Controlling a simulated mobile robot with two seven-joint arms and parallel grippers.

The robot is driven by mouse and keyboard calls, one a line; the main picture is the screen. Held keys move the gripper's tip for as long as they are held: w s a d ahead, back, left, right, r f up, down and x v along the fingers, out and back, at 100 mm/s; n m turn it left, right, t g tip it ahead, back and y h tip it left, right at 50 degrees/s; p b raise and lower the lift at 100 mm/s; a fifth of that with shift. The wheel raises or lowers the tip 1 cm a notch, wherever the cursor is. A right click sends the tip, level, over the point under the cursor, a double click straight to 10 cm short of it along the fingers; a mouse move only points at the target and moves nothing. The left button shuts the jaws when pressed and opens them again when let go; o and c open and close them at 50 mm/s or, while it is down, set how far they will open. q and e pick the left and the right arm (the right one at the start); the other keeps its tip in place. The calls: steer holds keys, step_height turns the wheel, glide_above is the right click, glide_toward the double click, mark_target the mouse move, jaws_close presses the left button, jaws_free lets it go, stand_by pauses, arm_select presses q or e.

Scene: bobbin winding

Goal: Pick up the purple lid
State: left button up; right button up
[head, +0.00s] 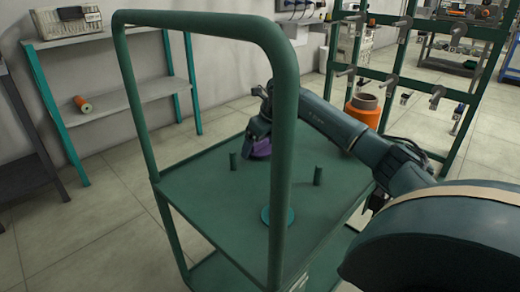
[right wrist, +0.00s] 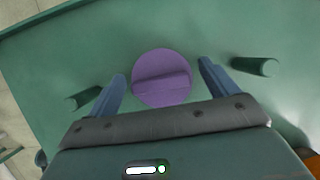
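The purple lid (head: 262,149) is a round disc with a raised bar across its top, on the green cart top (head: 200,187). In the right wrist view the lid (right wrist: 162,66) shows almost whole. My right gripper (head: 258,143) is at the lid and partly covers it in the head view. In the right wrist view its two blue fingers (right wrist: 162,70) are spread, one on each side of the lid, with gaps between fingers and lid. My left gripper is in neither view.
Two green pegs (head: 233,161) (head: 318,176) stand on the cart, either side of the lid. A teal disc (head: 279,216) lies nearer. The cart's tall green handle frame (head: 285,150) rises in front. An orange spool (head: 363,108) is behind my right arm.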

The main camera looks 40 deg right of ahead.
steer(key=c, duration=0.8)
